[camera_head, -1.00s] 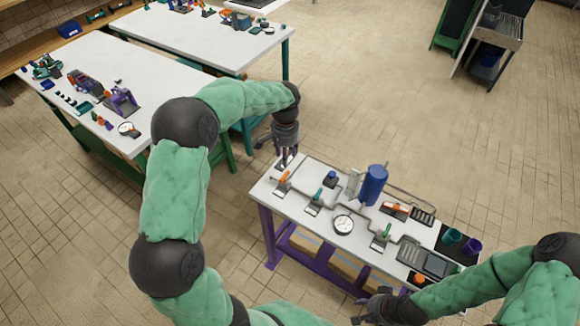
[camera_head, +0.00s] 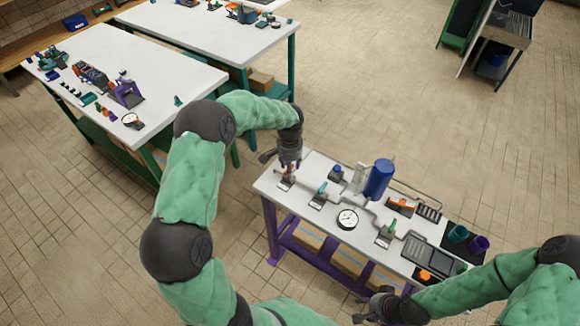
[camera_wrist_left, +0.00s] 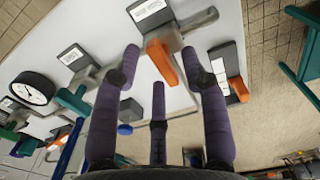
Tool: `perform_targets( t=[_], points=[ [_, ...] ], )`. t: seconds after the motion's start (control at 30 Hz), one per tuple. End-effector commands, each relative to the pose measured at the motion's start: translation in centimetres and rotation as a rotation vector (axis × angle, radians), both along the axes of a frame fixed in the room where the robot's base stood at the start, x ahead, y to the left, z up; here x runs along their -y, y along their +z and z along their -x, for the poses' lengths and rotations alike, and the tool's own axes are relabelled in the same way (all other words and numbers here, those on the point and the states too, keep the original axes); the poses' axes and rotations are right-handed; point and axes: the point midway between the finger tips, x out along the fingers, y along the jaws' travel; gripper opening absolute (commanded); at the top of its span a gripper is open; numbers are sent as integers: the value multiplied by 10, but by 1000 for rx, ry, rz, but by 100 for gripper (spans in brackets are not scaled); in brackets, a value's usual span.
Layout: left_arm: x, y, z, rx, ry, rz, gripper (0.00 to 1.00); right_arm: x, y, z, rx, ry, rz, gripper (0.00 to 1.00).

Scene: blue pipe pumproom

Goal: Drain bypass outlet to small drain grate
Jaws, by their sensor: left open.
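My left gripper (camera_head: 287,166) is over the far left end of the pipe bench (camera_head: 263,188), above an orange-handled valve. In the left wrist view its purple fingers are spread and empty, with the orange handle (camera_wrist_left: 162,62) between and beyond them; I cannot tell whether they touch. Green-handled valves (camera_head: 318,195) (camera_head: 386,235) stand along the grey pipe. A small slotted grate (camera_head: 428,213) lies at the bench's back right, and a larger dark grate (camera_head: 425,252) at its front right. My right gripper (camera_head: 375,308) hangs in front of the bench; its finger opening is unclear.
A blue tank (camera_head: 379,180), a round gauge (camera_head: 347,219) and another orange-handled part (camera_head: 401,205) stand on the bench. Teal (camera_head: 458,233) and purple (camera_head: 479,243) cups are at its right end. White tables (camera_head: 150,70) stand behind left. Open floor lies beyond.

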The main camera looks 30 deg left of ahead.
Motion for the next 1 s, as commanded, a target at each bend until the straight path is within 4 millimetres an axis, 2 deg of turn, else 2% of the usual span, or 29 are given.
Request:
perform_targets(
  t=[0.07, 0.2, 0.23, 0.67, 1.0],
  points=[
    [0, 0, 0, 0, 0, 0, 44, 0, 0, 0, 0, 0, 0, 40],
    [0, 0, 0, 0, 0, 0, 4, 0, 0, 0, 0, 0, 0, 40],
    [0, 0, 0, 0, 0, 0, 0, 0, 0, 0, 0, 0, 0, 40],
    [0, 0, 0, -1, 45, 0, 0, 0, 0, 0, 0, 0, 0, 40],
    [0, 0, -1, -1, 279, 0, 0, 0, -1, 0, 0, 0, 0, 40]
  ],
)
